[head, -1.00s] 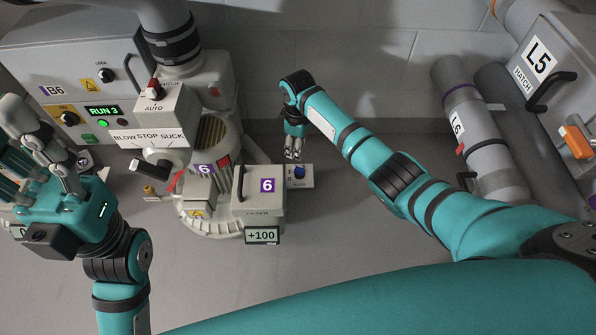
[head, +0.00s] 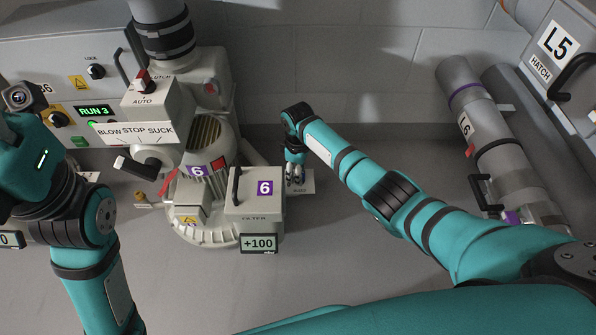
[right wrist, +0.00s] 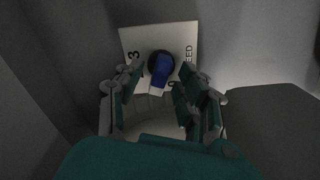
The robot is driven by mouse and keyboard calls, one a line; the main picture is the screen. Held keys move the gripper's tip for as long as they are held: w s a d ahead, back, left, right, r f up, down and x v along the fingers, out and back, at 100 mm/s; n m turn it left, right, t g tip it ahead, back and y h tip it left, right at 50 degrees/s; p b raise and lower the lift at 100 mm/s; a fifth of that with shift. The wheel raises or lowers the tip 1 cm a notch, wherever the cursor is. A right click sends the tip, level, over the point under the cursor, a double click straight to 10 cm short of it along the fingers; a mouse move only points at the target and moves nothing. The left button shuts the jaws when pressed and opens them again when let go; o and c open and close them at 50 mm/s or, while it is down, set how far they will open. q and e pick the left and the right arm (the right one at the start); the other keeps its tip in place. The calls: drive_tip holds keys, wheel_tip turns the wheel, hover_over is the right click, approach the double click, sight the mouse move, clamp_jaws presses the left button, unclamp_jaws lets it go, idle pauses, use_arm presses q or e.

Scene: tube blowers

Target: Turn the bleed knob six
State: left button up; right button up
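The blue bleed knob (right wrist: 160,72) with a black base sits on a white lettered plate (right wrist: 185,42) in the right wrist view. In the head view the plate (head: 306,186) lies right of the filter box marked 6 (head: 252,205), and my right gripper hides the knob. My right gripper (right wrist: 158,84) is open, its fingers apart on either side of the knob's near part; contact cannot be told. It also shows in the head view (head: 295,181), pointing down at the plate. My left gripper's body (head: 25,165) is at the left edge; its fingers do not show.
The blower's selector box (head: 150,115) reads BLOW STOP SUCK. A display (head: 258,244) reads +100. A wall panel (head: 60,55) shows RUN 3. Pipe L6 (head: 490,140) and hatch L5 (head: 560,55) stand at the right. Floor (head: 370,245) right of the filter box is clear.

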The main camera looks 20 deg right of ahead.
clamp_jaws()
